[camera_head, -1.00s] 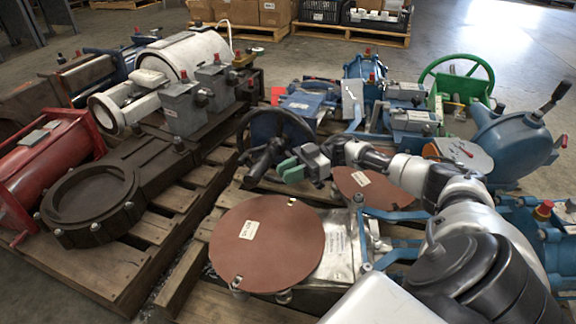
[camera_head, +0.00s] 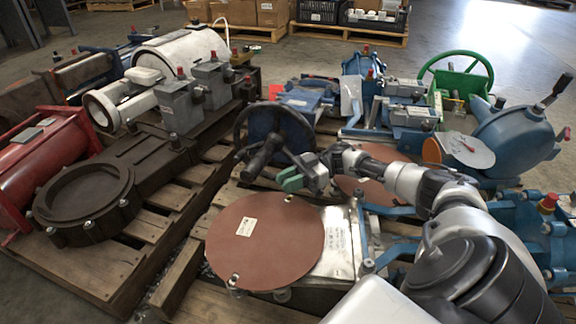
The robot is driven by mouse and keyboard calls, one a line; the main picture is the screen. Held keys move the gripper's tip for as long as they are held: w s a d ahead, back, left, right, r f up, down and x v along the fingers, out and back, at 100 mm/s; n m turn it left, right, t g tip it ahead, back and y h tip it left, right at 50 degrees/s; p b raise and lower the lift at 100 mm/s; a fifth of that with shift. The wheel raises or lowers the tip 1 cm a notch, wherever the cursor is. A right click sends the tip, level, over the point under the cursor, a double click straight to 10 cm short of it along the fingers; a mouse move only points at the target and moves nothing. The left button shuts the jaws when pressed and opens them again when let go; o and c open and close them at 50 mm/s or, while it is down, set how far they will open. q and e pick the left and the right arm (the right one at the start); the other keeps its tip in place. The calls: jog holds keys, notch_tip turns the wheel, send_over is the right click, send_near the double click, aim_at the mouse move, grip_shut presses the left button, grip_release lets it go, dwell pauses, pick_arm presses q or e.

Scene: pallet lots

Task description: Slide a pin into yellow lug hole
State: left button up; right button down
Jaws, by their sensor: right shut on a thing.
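My right gripper (camera_head: 302,176) is at the end of the silver and black arm that comes in from the right. It is just in front of the dark handwheel (camera_head: 246,120), above the gap behind the large brown disc. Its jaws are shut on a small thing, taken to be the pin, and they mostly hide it. A green piece (camera_head: 290,182) shows at the jaws, and a dark cylindrical shape (camera_head: 264,152) lies just left of them. I cannot make out the yellow lug or its hole. My left gripper is out of view.
The brown disc (camera_head: 265,240) lies on a metal plate in front. A blue casing (camera_head: 515,140) and green handwheel (camera_head: 455,57) stand at the right.

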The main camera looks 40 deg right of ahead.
jog(key=shift+r+p, duration=0.1)
jog(key=shift+p, duration=0.65)
dwell(1.1)
jog(key=shift+f+b, duration=0.95)
jog(key=shift+f, duration=0.55)
jog(key=shift+s+f+b, duration=0.15)
jog(key=shift+f+b, duration=0.15)
jog(key=shift+f, duration=0.2)
dwell(0.3)
jog(key=shift+r+p, duration=0.5)
jog(key=shift+p, duration=0.2)
jog(key=shift+a+r+p, duration=0.1)
jog(key=shift+r+p, duration=0.55)
jog(key=shift+r, duration=0.25)
jog(key=shift+p, duration=0.4)
dwell(0.6)
